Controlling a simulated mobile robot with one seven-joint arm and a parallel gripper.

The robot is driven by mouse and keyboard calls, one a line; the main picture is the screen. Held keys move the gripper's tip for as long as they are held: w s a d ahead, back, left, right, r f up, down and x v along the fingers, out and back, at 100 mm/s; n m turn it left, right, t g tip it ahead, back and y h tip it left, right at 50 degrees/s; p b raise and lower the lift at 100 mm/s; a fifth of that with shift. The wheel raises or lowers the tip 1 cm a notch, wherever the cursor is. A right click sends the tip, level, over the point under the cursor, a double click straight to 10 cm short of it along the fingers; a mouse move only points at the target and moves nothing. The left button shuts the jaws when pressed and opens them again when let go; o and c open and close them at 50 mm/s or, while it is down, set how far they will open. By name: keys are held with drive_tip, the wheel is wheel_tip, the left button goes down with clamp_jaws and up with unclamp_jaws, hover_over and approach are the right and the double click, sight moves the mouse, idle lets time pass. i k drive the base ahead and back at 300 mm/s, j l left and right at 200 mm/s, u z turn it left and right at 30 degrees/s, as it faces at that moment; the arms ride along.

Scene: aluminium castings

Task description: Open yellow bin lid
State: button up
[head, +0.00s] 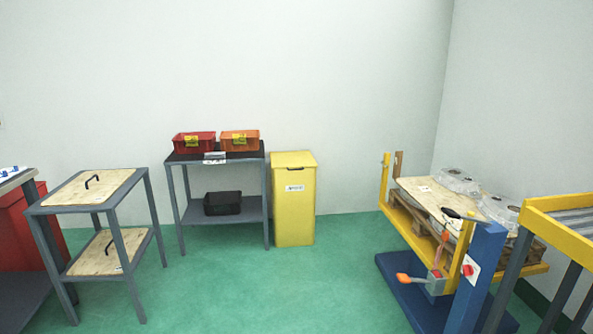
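A tall yellow bin (294,212) stands on the floor against the back wall, near the middle of the head view. Its yellow lid (293,159) lies flat on top and looks closed. A small white label is on its front face. My gripper does not show in this view, so nothing of mine is seen near the bin.
A grey table (188,158) holding a red box (194,150) and an orange box (239,148) stands left of the bin. A wooden-topped stand (65,196) is nearer left. A yellow and blue lift (459,264) bearing castings is at right. Green floor (290,290) before the bin is clear.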

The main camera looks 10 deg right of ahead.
sight(295, 161)
drive_tip(key=i+u, duration=0.3)
drive_tip(key=i, duration=1.65)
drive_tip(key=i+j+z, duration=0.15)
drive_tip(key=i+z, duration=0.2)
drive_tip(key=i, duration=0.2)
drive_tip(key=i+j+z, duration=0.3)
drive_tip(key=i, duration=0.2)
drive_tip(key=i+j+z, duration=0.25)
drive_tip(key=z, duration=0.2)
drive_tip(key=i+j+z, duration=0.7)
drive_tip(key=j+z, duration=0.25)
drive_tip(key=i+j, duration=0.35)
drive_tip(key=j, duration=0.15)
drive_tip(key=k, duration=0.1)
